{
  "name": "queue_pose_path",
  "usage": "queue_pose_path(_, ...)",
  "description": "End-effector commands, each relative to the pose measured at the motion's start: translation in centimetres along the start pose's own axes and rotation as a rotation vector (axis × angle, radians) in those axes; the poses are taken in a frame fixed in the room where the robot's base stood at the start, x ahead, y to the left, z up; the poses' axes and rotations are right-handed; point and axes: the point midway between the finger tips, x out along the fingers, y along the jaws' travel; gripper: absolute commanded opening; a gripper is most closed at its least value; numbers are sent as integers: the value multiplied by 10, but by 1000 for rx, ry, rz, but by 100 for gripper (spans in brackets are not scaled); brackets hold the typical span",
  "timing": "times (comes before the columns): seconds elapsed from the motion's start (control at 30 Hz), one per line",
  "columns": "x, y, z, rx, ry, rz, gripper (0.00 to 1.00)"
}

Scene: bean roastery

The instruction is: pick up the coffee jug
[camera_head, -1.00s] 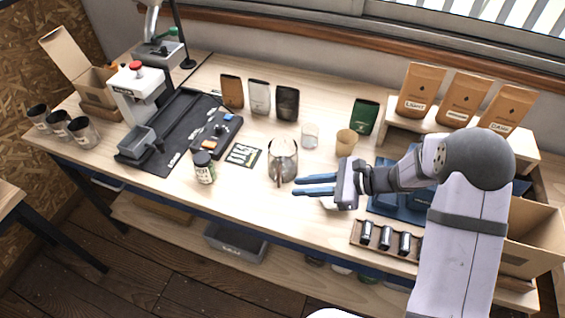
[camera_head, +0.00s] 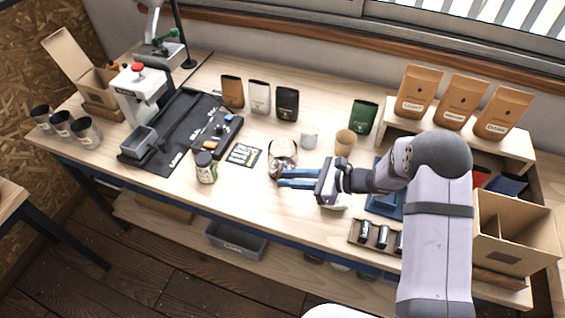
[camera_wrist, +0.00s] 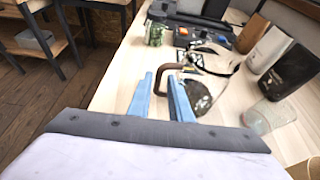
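The coffee jug (camera_head: 284,151) is a clear glass vessel standing on the wooden table. In the wrist view, the jug (camera_wrist: 222,66) has a brown handle (camera_wrist: 174,68) that points toward my gripper. My gripper (camera_head: 280,178) is open, with its two blue fingers at the near side of the jug. In the wrist view, the fingertips of my gripper (camera_wrist: 160,80) are apart, around or just short of the handle; I cannot tell if they touch it. The jug's near lower part is partly hidden behind the fingers in the head view.
A glass cup (camera_head: 308,141) and a tan cup (camera_head: 345,143) stand right of the jug. Coffee bags (camera_head: 287,103) stand behind. A rack of dark cylinders (camera_head: 372,236) lies at the front right.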

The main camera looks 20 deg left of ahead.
Motion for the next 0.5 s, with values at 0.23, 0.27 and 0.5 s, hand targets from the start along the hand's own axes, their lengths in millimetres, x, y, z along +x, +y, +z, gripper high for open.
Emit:
queue_pose_path(0.23,28,3,1,0,0,4,18)
queue_pose_path(0.27,30,3,1,0,0,3,18)
queue_pose_path(0.5,36,2,-1,0,0,0,18)
